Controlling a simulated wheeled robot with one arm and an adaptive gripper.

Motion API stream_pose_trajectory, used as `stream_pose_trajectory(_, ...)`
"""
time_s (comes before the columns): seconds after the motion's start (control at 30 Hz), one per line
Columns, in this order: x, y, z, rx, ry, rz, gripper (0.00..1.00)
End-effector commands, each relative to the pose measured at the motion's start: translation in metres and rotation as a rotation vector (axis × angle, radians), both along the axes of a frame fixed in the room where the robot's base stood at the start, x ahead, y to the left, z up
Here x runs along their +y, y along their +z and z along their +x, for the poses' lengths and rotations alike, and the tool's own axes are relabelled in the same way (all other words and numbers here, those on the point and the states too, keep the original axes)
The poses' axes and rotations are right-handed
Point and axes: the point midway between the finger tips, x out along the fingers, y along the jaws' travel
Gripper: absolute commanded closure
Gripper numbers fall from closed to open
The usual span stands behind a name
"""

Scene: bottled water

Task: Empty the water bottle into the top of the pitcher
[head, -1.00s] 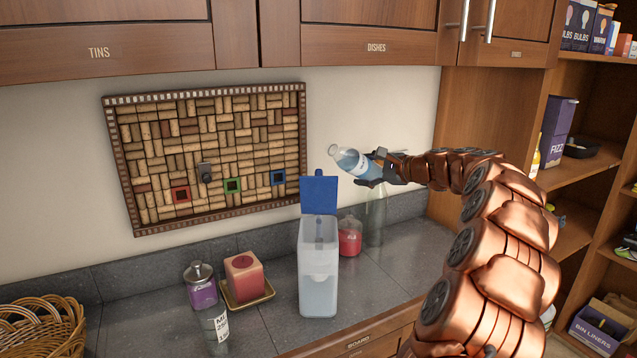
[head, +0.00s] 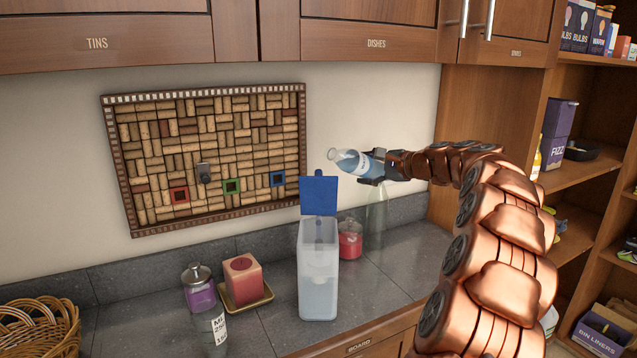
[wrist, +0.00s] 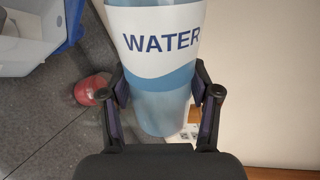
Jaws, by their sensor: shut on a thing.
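My gripper (head: 377,167) is shut on the water bottle (head: 352,161), a clear bottle with blue water and a white label. The bottle is tilted, close to level, with its mouth to the left and a little up. It is above and to the right of the pitcher (head: 319,285). The pitcher is tall and translucent, with its blue lid (head: 319,195) standing open. In the wrist view the bottle's WATER label (wrist: 160,45) sits between the two fingers (wrist: 162,95). Part of the pitcher shows there at the top left (wrist: 30,40).
A red jar (head: 350,240) and a clear glass bottle (head: 376,220) stand behind and right of the pitcher. A candle on a tray (head: 245,281), a purple jar (head: 199,290) and a measuring glass (head: 210,325) stand to its left. Cabinets (head: 370,40) hang above.

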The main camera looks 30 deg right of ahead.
Motion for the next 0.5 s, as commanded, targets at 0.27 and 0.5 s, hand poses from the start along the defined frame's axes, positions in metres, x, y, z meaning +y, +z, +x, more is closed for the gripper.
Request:
stream_pose_trajectory(0.27, -0.0034, 0.001, -0.0005, -0.004, -0.002, -0.036, 0.88)
stream_pose_trajectory(0.5, -0.0035, 0.0024, -0.0001, -0.007, -0.002, -0.069, 0.88)
